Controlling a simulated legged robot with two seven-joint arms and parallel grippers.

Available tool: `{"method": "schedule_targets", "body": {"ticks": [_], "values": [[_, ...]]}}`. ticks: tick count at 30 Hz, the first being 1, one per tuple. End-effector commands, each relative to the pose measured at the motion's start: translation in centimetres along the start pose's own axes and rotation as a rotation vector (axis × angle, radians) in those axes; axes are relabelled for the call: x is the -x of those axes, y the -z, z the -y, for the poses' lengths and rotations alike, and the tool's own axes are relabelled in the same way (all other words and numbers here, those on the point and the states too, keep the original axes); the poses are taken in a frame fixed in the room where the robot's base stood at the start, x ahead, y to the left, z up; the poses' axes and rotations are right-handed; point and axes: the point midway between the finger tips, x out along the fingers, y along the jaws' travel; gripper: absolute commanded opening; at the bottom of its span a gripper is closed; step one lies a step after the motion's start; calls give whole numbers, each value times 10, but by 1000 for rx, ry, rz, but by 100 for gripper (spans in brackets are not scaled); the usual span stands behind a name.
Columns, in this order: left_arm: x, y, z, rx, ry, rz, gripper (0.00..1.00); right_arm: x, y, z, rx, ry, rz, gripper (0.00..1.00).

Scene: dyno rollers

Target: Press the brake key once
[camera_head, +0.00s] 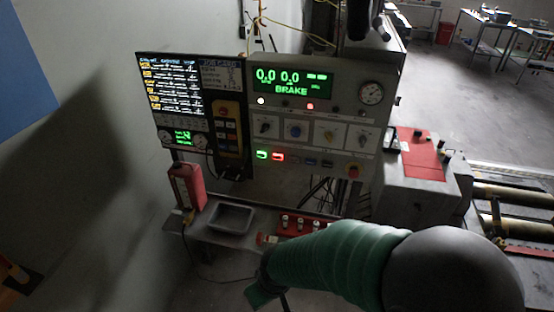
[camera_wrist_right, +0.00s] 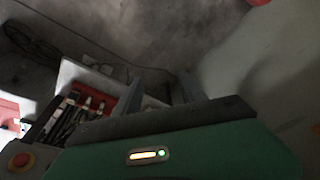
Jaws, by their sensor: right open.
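The control panel (camera_head: 318,122) stands upright at the back in the head view. Its green display (camera_head: 291,83) reads "BRAKE". Below the dials are a lit green key (camera_head: 262,154), a lit red key (camera_head: 278,157) and darker keys (camera_head: 319,163); their labels are too small to read, so I cannot tell which is the brake key. A yellow-topped pendant (camera_head: 228,130) with small keys hangs left of them. My right arm reaches in from the lower right, its hand low in front of the bench, apart from the panel. My right gripper (camera_wrist_right: 163,88) is open and empty in the wrist view. My left gripper is out of view.
A grey tray (camera_head: 231,218), a red canister (camera_head: 189,187) and a red rack (camera_head: 302,224) sit on the bench below the panel. A machine box with a red top (camera_head: 420,155) and rollers (camera_head: 510,193) are at the right. A wall closes off the left.

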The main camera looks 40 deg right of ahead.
Motion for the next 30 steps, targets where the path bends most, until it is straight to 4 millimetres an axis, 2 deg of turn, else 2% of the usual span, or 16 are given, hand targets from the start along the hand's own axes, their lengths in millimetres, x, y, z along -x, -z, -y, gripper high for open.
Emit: {"method": "schedule_targets", "body": {"ticks": [1,10,30], "values": [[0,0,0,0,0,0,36,0,0,0,0,0,0,40],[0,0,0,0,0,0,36,0,0,0,0,0,0,1],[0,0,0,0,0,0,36,0,0,0,0,0,0,0]]}}
